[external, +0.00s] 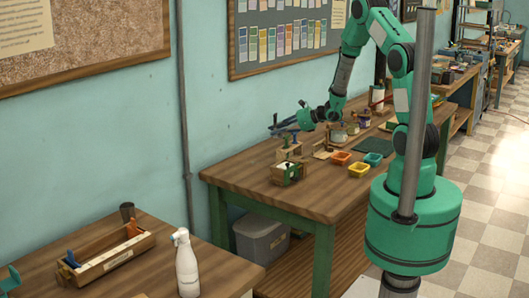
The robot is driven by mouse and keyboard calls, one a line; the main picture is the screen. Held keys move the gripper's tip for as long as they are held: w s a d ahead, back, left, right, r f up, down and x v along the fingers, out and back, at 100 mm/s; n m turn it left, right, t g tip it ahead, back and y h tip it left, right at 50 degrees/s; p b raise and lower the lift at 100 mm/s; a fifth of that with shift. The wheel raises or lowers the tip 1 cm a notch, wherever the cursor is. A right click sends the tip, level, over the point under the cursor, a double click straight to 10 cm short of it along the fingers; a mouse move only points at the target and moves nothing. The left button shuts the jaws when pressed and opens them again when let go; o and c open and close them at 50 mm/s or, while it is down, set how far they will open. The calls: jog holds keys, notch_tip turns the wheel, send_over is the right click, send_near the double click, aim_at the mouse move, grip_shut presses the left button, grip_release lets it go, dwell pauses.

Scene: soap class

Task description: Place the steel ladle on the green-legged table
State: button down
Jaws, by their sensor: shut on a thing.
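The green-legged table (240,176) has a brown wooden top and stands along the wall in the middle of the external view. My gripper (281,126) is at the end of my green and black arm, over the wall side of this table. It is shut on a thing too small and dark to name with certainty. I cannot clearly make out the steel ladle anywhere. The height of the gripper above the tabletop is hard to judge.
A small wooden crate (287,173), yellow tray (359,170), orange tray (341,158) and teal tray (373,159) sit on the green-legged table. Its near left top is bare. A nearer table (215,264) holds a white bottle (187,268) and wooden toolbox (105,263).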

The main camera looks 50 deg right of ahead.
jog(key=a+f+p, duration=0.1)
jog(key=a+f, duration=0.1)
jog(key=a, duration=0.6)
jog(key=s+a+f+n+y+p, duration=0.1)
jog(key=a+f, duration=0.2)
jog(key=a, duration=0.5)
jog(key=shift+a+f+g, duration=0.2)
jog(key=shift+a+g, duration=0.1)
jog(key=shift+a, duration=0.05)
jog(key=w+r+m+t+h, duration=0.1)
jog(key=w+r+m+h, duration=0.1)
jog(key=r, duration=1.4)
jog(key=shift+w+r, duration=0.3)
jog(key=shift+w, duration=0.35)
